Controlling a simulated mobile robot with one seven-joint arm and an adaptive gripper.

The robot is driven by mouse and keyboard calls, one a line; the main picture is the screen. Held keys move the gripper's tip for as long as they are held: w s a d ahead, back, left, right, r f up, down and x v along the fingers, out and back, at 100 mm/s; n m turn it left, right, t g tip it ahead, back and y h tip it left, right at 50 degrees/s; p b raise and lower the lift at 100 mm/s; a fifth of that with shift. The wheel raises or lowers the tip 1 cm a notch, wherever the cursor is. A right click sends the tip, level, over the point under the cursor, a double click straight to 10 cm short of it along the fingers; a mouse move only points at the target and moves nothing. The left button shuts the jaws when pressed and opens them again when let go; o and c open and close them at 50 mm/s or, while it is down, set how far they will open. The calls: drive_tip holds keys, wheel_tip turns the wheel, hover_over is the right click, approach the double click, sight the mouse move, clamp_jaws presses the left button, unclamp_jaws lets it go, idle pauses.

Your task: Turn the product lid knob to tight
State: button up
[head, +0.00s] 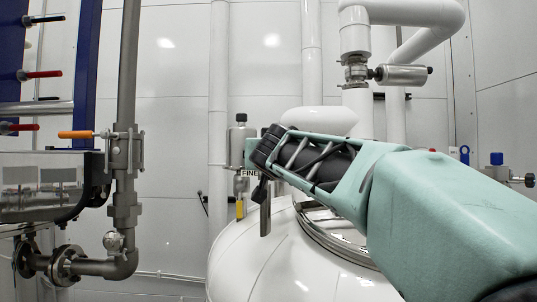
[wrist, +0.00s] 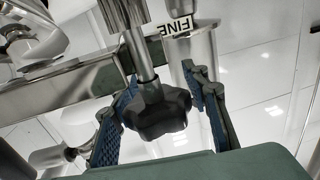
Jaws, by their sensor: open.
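A black star-shaped knob (wrist: 158,115) on a steel threaded rod shows in the wrist view. It sits between the two fingers of my gripper (wrist: 162,82). The fingers, with blue textured pads, stand apart, with visible gaps on both sides of the knob, the wider one at the right. In the head view my gripper (head: 260,188) points down over the white tank, and I cannot make out the knob there. The steel lid rim (head: 335,240) is partly hidden behind my arm. A "FINE" label (wrist: 177,27) is near the rod; it also shows in the head view (head: 250,173).
The white tank (head: 240,260) fills the lower middle. A steel valve and pipe (head: 124,160) with an orange handle stand at the left. A white pipe with a valve (head: 357,72) hangs above my arm. Another blue-topped valve (head: 497,172) is at the right.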

idle(0.3)
drive_tip(key=c, duration=0.7)
drive_tip(key=shift+w, duration=0.2)
drive_tip(key=c, duration=0.4)
drive_tip(key=shift+f+b, duration=0.2)
drive_tip(key=shift+b, duration=0.4)
